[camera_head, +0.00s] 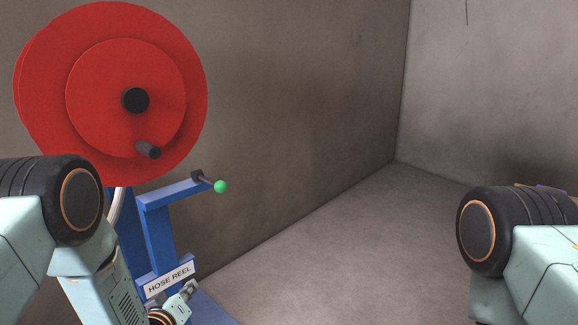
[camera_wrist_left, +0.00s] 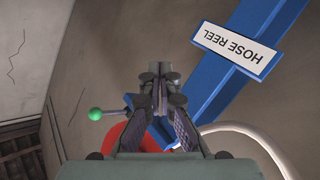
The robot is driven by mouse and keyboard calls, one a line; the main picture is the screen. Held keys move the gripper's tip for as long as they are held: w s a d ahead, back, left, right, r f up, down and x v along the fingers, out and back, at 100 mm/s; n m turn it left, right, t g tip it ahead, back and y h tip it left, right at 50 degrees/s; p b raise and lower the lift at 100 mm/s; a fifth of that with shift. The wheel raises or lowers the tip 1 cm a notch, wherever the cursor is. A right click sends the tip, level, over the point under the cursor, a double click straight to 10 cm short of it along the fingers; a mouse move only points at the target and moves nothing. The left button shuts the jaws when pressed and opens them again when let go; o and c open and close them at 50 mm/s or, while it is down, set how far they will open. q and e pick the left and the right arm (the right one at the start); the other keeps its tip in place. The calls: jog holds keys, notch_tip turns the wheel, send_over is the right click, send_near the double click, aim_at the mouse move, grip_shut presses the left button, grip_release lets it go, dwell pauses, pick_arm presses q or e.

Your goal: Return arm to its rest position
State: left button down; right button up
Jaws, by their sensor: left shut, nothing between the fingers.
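My left arm (camera_head: 95,270) comes in from the left in the head view and bends downward. Its gripper (camera_head: 188,290) is low in the picture, in front of the blue stand and just below the HOSE REEL label. In the left wrist view the left gripper (camera_wrist_left: 160,80) has its fingers together with nothing between them. My right arm (camera_head: 535,255) shows at the right edge of the head view. Its gripper is out of the picture.
A red hose reel (camera_head: 85,85) with a black crank handle (camera_head: 148,149) stands at left. Its blue stand (camera_head: 160,230) carries a lever with a green knob (camera_head: 220,186). A white hose (camera_wrist_left: 245,128) curves beside it. Grey floor (camera_head: 345,250) between my arms is clear, with walls behind.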

pick_arm(q)
jog(key=s+d+f+m+g+p, duration=0.15)
jog(key=s+f+g, duration=0.3)
jog(key=s, duration=0.55)
jog(key=s+a+f+m+g+p, duration=0.15)
jog(key=s+f+g, duration=0.3)
jog(key=s, duration=0.65)
jog(key=s+d+r+m+g+p, duration=0.1)
jog(key=s+r+g+p, duration=0.2)
jog(key=s, duration=0.8)
jog(key=s+r+m+g+y+p, duration=0.1)
jog(key=s+r+g+p, duration=0.1)
jog(key=s, duration=0.9)
jog(key=shift+d+r+g+p, duration=0.35)
jog(key=shift+r+g+p, duration=0.1)
jog(key=shift+p, duration=0.7)
